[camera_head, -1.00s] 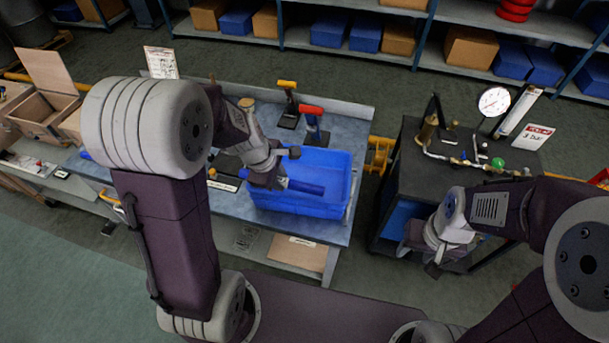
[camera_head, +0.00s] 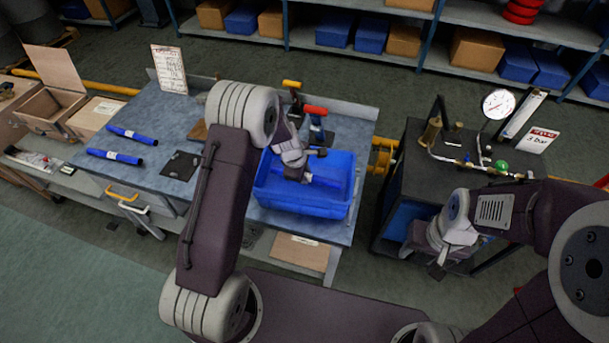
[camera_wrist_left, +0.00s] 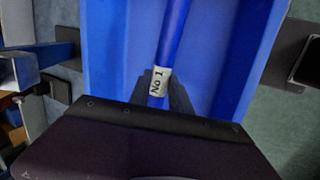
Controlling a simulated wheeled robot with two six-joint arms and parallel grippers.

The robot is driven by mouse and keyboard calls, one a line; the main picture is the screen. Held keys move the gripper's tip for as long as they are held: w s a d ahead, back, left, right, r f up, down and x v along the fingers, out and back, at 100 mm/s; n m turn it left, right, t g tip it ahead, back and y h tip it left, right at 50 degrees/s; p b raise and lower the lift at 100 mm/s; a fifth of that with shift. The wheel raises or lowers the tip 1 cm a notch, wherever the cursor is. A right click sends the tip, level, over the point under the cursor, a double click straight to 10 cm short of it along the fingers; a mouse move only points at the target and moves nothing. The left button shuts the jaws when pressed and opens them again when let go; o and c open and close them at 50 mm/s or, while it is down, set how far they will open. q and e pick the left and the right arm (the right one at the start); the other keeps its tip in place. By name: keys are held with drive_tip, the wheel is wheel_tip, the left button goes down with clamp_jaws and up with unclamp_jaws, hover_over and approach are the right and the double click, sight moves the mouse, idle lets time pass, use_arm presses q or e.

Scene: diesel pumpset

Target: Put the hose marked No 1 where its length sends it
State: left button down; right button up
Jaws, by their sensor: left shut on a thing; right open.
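The hose marked No 1 (camera_wrist_left: 174,32) is a blue tube with a white label, seen in the left wrist view. My left gripper (camera_wrist_left: 166,92) is shut on it at the label. In the head view my left gripper (camera_head: 304,178) is over the blue bin (camera_head: 305,207), reaching into its opening. The hose is hard to make out there against the blue walls, and I cannot tell whether it touches the bin floor. Two other blue hoses (camera_head: 132,135) (camera_head: 115,156) lie on the left of the bench. My right gripper (camera_head: 437,268) is open and empty, beside the dark cart.
A written board (camera_head: 169,69) stands at the back of the bench (camera_head: 180,110). Tools with yellow and red handles (camera_head: 315,110) stand behind the bin. A dark plate (camera_head: 181,165) lies left of my arm. A gauge (camera_head: 497,104) and card (camera_head: 527,140) stand on the cart (camera_head: 417,170).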

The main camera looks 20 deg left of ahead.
use_arm(q)
drive_tip(key=shift+r, duration=0.1)
drive_tip(key=shift+s+f, duration=0.2)
drive_tip(key=shift+w+f+b, duration=0.15)
drive_tip(key=shift+f+b, duration=0.3)
drive_tip(key=shift+b, duration=0.05)
drive_tip(key=c, duration=1.2)
unclamp_jaws()
drive_tip(key=shift+r, duration=0.1)
drive_tip(key=shift+r, duration=0.1)
